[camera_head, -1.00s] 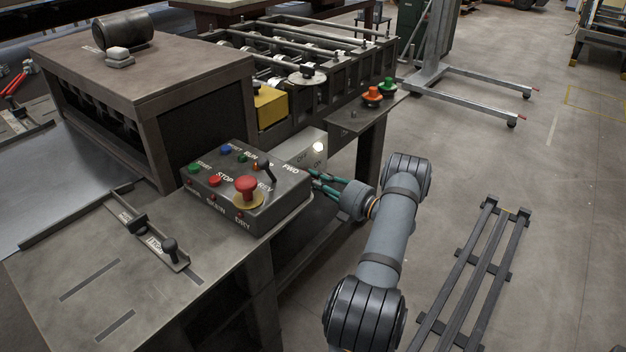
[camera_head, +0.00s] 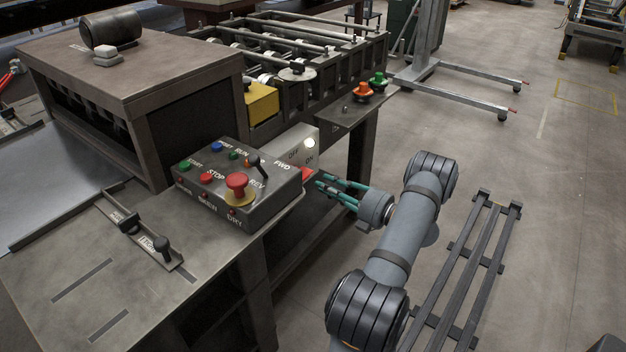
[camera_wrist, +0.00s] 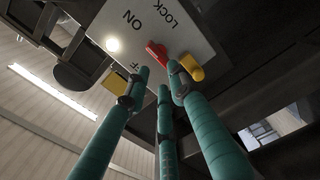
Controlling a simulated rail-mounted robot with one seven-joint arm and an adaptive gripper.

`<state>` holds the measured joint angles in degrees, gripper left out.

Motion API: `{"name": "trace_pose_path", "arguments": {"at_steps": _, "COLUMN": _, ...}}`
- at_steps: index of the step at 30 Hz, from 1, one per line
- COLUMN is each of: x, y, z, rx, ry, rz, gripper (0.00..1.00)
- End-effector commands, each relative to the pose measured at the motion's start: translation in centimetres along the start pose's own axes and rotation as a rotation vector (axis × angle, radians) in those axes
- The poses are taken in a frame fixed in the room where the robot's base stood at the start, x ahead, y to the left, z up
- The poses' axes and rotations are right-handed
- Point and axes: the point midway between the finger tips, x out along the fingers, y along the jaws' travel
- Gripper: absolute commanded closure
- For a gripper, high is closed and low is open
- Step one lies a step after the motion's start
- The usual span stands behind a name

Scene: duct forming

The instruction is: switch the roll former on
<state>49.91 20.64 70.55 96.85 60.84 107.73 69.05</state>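The roll former (camera_head: 300,75) stands at the back, with a grey switch box (camera_head: 290,146) on its near side. The box bears OFF and ON lettering and a bright white lamp (camera_head: 310,143); the lamp also glows in the wrist view (camera_wrist: 113,44). A red switch handle (camera_wrist: 157,52) shows on the box beside a yellow part (camera_wrist: 190,68); I cannot tell which mark it points to. My gripper (camera_head: 321,181) has teal fingers, apart and empty, just right of the red handle. In the wrist view the fingertips (camera_wrist: 160,78) appear just short of the handle.
A control box (camera_head: 240,185) with a red mushroom button (camera_head: 238,186), coloured buttons and a FWD/REV lever sits on the table (camera_head: 130,270). Orange (camera_head: 363,89) and green (camera_head: 378,80) knobs stand on a side shelf. A floor rack (camera_head: 465,260) lies right of my arm.

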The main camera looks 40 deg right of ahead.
Motion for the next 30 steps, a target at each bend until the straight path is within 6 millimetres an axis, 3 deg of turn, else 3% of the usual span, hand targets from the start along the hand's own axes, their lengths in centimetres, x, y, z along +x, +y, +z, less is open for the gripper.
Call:
{"name": "trace_pose_path", "arguments": {"at_steps": 3, "x": -2.0, "y": 0.0, "z": 0.1, "rx": 0.001, "ry": -0.003, "rz": 0.001, "gripper": 0.77}}
{"name": "trace_pose_path", "arguments": {"at_steps": 7, "x": -3.3, "y": 0.0, "z": 0.0, "rx": 0.001, "ry": 0.0, "rz": 0.0, "gripper": 0.77}}
{"name": "trace_pose_path", "arguments": {"at_steps": 18, "x": -3.8, "y": 0.0, "z": 0.0, "rx": 0.001, "ry": 0.001, "rz": 0.0, "gripper": 0.77}}
{"name": "trace_pose_path", "arguments": {"at_steps": 23, "x": -3.2, "y": 0.0, "z": -0.1, "rx": 0.0, "ry": 0.003, "rz": 0.0, "gripper": 0.77}}
{"name": "trace_pose_path", "arguments": {"at_steps": 30, "x": 0.4, "y": 0.0, "z": -0.2, "rx": -0.001, "ry": 0.006, "rz": 0.0, "gripper": 0.77}}
